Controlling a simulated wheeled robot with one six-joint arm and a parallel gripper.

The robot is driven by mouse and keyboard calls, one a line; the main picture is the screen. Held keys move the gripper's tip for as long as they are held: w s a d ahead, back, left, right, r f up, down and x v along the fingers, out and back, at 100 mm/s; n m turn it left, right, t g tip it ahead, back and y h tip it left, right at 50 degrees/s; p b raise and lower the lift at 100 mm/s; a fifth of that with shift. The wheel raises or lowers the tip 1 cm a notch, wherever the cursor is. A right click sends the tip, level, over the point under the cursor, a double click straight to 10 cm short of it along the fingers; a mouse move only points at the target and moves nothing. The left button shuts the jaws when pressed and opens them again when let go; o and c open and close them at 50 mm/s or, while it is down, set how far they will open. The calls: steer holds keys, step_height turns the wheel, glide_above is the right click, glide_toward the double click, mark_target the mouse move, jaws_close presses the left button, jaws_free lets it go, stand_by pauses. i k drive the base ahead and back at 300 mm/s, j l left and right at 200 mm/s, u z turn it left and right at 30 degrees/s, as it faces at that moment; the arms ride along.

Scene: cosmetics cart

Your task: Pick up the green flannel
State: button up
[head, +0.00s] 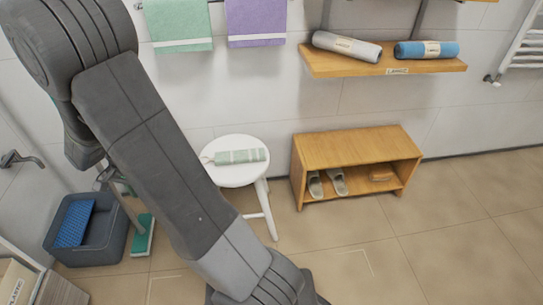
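A rolled or folded light green cloth (241,156) with pale stripes, likely the green flannel, lies on the white round stool (232,176) in the middle of the head view. Its left end is close to the edge of my arm in the picture. A larger green towel (178,22) with a white stripe hangs on the wall at the top. My arm crosses the left half of the view from top left to bottom centre. My gripper does not show, so its state and its distance from the cloth are hidden.
A wooden shoe bench (357,147) with slippers (327,183) stands right of the stool. A wall shelf (385,64) holds two rolls. A purple towel (256,18) hangs nearby. A grey tub (88,236) stands at lower left. The tiled floor at right is clear.

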mark_target(257, 155)
steer(key=z, duration=1.9)
steer(key=k+j+z, duration=0.1)
steer(key=j, duration=0.25)
steer(key=k+j+z, duration=0.1)
steer(key=j, duration=0.25)
steer(key=k+j, duration=0.15)
steer(key=j, duration=0.2)
steer(key=k+j+z, duration=0.15)
steer(key=j, duration=0.2)
steer(key=k+j+z, duration=0.1)
steer(key=j, duration=0.25)
